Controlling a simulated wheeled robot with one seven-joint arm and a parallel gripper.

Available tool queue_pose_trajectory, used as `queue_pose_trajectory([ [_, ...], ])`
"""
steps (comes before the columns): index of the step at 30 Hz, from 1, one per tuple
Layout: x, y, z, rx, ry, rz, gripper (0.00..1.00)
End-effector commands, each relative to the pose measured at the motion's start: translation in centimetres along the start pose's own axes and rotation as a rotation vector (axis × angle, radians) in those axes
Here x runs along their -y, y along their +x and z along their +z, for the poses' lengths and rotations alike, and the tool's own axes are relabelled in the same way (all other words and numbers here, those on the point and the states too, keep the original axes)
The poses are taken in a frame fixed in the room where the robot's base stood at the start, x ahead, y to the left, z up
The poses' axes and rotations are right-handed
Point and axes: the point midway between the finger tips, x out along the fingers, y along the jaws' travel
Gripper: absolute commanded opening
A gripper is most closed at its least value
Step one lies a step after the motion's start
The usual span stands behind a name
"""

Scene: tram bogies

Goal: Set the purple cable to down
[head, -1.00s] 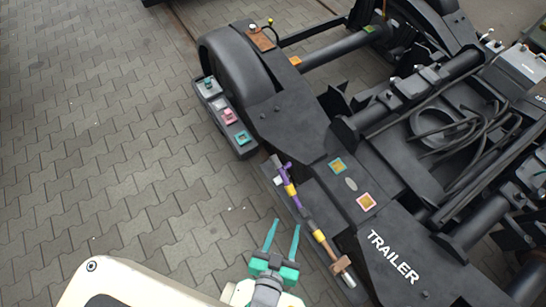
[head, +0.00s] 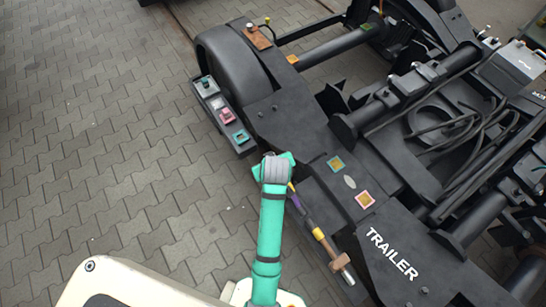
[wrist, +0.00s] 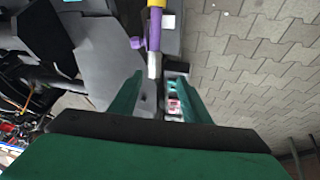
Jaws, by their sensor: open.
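The purple cable is a thin rod with a purple stretch and yellow bands along the side of the black bogie. In the head view its purple stretch (head: 294,198) shows just right of my arm, and its upper end is hidden behind the arm. In the wrist view the purple stretch (wrist: 154,30) runs from the top middle toward my gripper, with a small purple stub (wrist: 136,43) at its left. My gripper (wrist: 157,75) is open, its two green fingers on either side of the rod's pale end in the picture. I cannot tell whether they touch it.
The black bogie frame marked TRAILER (head: 395,255) fills the right of the head view. A control box (head: 222,115) with a red and teal switches sits above my gripper. Open grey paving lies to the left.

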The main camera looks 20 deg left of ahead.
Motion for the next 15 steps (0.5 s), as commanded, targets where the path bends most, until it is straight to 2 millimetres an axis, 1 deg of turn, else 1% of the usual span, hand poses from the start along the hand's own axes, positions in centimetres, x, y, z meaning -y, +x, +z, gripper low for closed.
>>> queue_pose_trajectory([
  [1,-0.6,-0.2,-0.8,0.017,-0.025,-0.005,0.43],
  [3,-1.1,-0.4,-1.3,0.045,-0.050,-0.016,0.43],
  [9,-1.6,-0.6,-1.9,0.084,-0.086,-0.031,0.43],
  [11,-1.6,-0.2,-1.8,0.087,-0.088,-0.033,0.43],
  [15,-1.6,1.5,-1.6,0.089,-0.087,-0.034,0.43],
])
